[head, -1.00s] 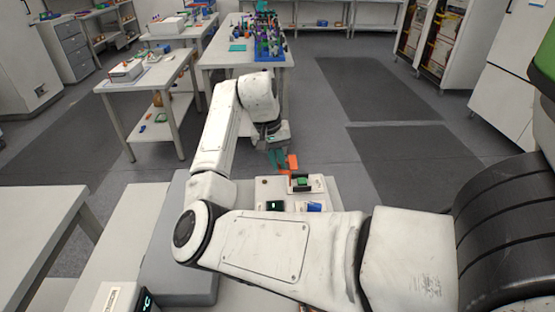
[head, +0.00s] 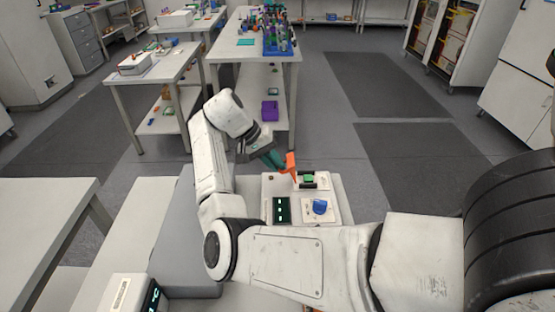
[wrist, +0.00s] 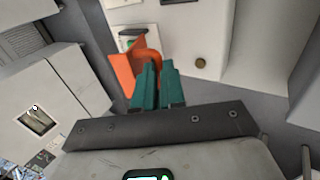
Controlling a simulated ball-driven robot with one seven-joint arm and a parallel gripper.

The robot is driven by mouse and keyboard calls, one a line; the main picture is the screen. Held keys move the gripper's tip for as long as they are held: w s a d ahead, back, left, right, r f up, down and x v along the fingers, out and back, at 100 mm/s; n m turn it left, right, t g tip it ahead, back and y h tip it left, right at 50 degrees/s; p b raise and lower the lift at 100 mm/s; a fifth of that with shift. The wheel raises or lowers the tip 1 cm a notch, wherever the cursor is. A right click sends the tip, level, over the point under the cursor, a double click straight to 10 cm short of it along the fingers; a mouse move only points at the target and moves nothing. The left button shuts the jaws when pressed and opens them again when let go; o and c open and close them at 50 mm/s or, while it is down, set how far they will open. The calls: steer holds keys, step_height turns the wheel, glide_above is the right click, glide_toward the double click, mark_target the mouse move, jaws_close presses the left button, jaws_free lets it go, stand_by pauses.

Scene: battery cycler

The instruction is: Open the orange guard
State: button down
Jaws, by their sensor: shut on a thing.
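The orange guard (head: 291,162) stands raised at the back left of a green part (head: 308,179) on the white panel (head: 267,190). In the wrist view the guard (wrist: 122,71) shows as an orange plate with a curved part reaching to the fingertips. My gripper (head: 279,163) comes in from the left with its teal fingers against the guard. In the wrist view my gripper (wrist: 156,68) is shut on the guard's edge. The fingers hide part of the gripped edge.
The panel also carries a blue knob (head: 319,206), a dark display with green lights (head: 282,210) and a small brass-coloured button (head: 271,177). A table (head: 255,50) with a blue rack (head: 277,47) stands behind. Open floor lies to the right.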

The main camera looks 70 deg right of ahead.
steer(key=c, duration=1.5)
jaws_free()
steer(key=b+v, duration=0.1)
steer(key=v, duration=0.9)
steer(key=shift+w+a+r, duration=0.1)
steer(key=shift+w+r, duration=0.05)
steer(key=shift+r, duration=0.25)
